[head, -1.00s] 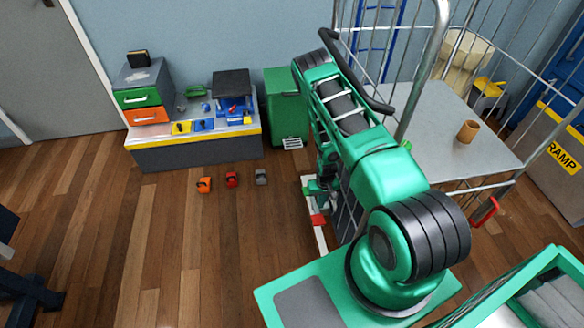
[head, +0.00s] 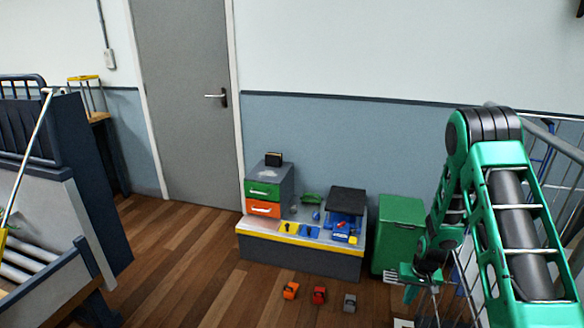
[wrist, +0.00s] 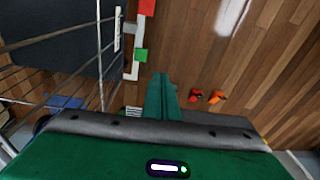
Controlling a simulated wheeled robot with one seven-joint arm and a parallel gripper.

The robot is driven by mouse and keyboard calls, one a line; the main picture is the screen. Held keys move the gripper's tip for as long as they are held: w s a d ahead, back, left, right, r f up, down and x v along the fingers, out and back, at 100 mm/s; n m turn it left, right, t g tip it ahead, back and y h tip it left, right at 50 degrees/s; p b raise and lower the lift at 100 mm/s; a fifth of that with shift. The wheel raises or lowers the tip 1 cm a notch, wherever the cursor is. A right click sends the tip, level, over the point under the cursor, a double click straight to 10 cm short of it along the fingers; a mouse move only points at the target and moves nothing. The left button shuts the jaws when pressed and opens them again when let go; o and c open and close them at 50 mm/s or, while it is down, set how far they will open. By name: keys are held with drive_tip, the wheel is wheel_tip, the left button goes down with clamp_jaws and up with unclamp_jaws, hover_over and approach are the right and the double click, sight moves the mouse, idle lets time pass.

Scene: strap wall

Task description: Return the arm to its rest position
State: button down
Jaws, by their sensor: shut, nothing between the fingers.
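My green and black arm (head: 510,210) stands folded at the right of the head view, its elbow high and its forearm hanging down. My gripper (head: 408,288) hangs at the lower end, in front of the green cabinet (head: 400,232). In the wrist view my gripper (wrist: 158,84) shows as green fingers close together, with nothing held between them. The fingertips are above the floor and apart from the toy cars. Part of the arm is cut off by the right and bottom edges of the head view.
Orange (head: 291,290), red (head: 319,295) and grey (head: 349,303) toy cars stand on the wooden floor before a low bench (head: 300,262) with drawers. A wire cage trolley (head: 568,215) is close to my arm. A bed-like frame (head: 45,270) is at left.

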drive_tip(key=s+a+r+n+t, duration=0.1)
drive_tip(key=s+a+r, duration=0.15)
drive_tip(key=r, duration=0.75)
drive_tip(key=s+a+r, duration=0.2)
drive_tip(key=s+r, duration=0.1)
drive_tip(key=r, duration=0.6)
drive_tip(key=s+a+r+n+t, duration=0.1)
drive_tip(key=s+a+r, duration=0.15)
drive_tip(key=r, duration=0.75)
drive_tip(key=s+a+r+t, duration=0.1)
drive_tip(key=s+a+r, duration=0.2)
drive_tip(key=s+r, duration=0.85)
drive_tip(key=s+d+f+m+g, duration=0.2)
drive_tip(key=s+d, duration=0.3)
drive_tip(key=s, duration=0.4)
drive_tip(key=s+d+f+m+g, duration=0.2)
drive_tip(key=s+d, duration=0.4)
drive_tip(key=s, duration=0.3)
drive_tip(key=shift+m+g, duration=0.3)
drive_tip(key=shift+m, duration=0.6)
drive_tip(key=shift+d, duration=0.1)
